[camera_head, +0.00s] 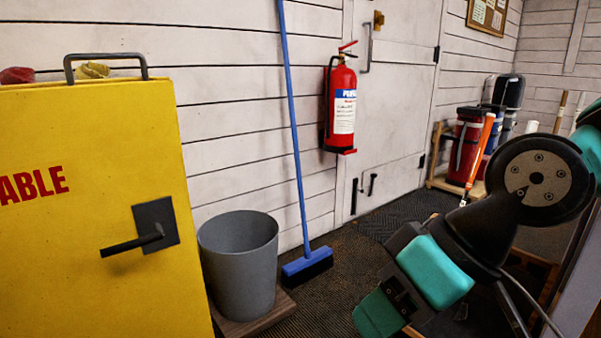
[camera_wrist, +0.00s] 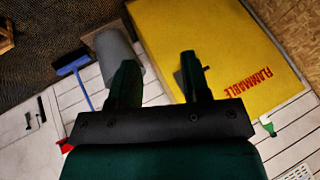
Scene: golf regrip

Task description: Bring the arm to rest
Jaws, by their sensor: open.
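My arm reaches down from the right edge of the head view, with teal and black links. In the wrist view, my gripper (camera_wrist: 158,60) shows two dark green fingers standing well apart, with nothing held between them. The yellow cabinet (camera_wrist: 215,35) and the grey bin (camera_wrist: 108,45) lie beyond the fingers. In the head view, the wrist end of my arm is low at the bottom, right of the broom, and the fingers cannot be made out clearly.
The yellow cabinet (camera_head: 100,230) with a black handle fills the left. The grey bin (camera_head: 240,265), blue broom (camera_head: 306,262) and wall-mounted red fire extinguisher (camera_head: 341,105) stand behind. Golf bags (camera_head: 466,145) stand on a wooden rack at the back right. Dark floor (camera_head: 345,270) is open between broom and arm.

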